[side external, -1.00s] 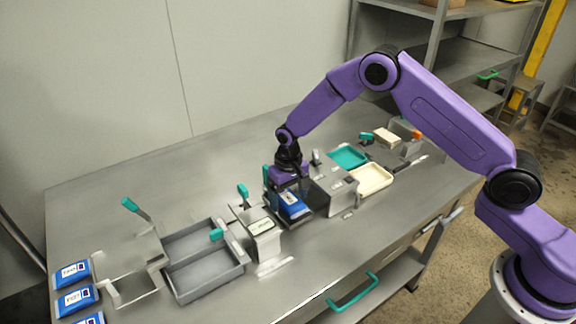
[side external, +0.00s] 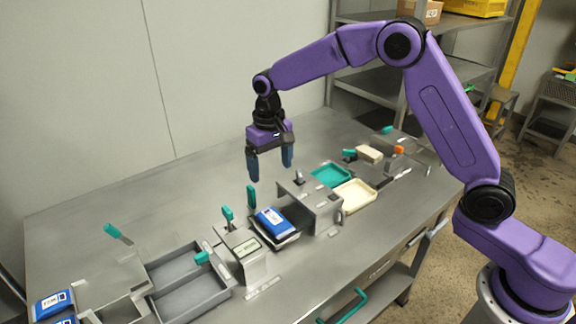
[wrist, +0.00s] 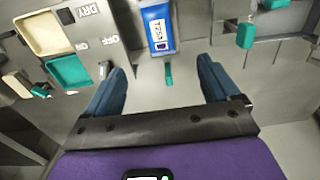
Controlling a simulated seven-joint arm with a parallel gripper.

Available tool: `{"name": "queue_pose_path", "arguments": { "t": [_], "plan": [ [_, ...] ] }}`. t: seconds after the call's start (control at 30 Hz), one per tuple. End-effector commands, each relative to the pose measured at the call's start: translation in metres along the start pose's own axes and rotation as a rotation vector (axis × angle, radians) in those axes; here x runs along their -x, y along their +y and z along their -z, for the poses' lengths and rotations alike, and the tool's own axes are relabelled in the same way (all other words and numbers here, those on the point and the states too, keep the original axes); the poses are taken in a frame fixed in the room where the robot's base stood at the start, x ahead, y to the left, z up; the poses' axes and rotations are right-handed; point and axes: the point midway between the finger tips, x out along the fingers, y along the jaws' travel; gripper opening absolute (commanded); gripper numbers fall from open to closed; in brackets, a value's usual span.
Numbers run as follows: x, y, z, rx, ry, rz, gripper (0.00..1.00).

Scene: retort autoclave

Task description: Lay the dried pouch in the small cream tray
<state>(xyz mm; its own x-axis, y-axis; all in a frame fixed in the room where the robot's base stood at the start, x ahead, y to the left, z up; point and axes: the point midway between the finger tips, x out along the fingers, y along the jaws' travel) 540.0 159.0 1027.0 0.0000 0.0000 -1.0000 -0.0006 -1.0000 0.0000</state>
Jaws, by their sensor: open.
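A blue pouch with a white label (side external: 273,221) lies flat on a dark low stand between two metal housings. It also shows in the wrist view (wrist: 158,30), ahead of my fingers. The small cream tray (side external: 355,194) sits to the right, beyond the right housing, and looks empty; it is at upper left in the wrist view (wrist: 40,35). My gripper (side external: 270,168) is open and empty, raised above the table behind the pouch and apart from it. In the wrist view its two blue fingers (wrist: 160,72) are spread wide.
A teal tray (side external: 331,174) adjoins the cream tray. The right housing (side external: 312,207) carries DRY, ON and OFF markings. A teal handle (side external: 252,197) stands upright behind the pouch. The left housing (side external: 240,254), a grey bin (side external: 190,285) and more blue pouches (side external: 53,304) are leftward.

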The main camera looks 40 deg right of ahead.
Motion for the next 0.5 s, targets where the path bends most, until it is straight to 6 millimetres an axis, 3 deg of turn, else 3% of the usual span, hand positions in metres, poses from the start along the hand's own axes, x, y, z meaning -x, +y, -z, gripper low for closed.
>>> {"name": "queue_pose_path", "arguments": {
  "t": [0.27,0.37,0.5],
  "plan": [
    [0.004,-0.001,-0.003,0.010,0.000,0.000,0.89],
    [0.010,-0.004,-0.017,0.054,0.003,0.001,0.89],
    [0.026,-0.010,-0.057,0.177,0.007,0.004,0.89]
  ]
}}
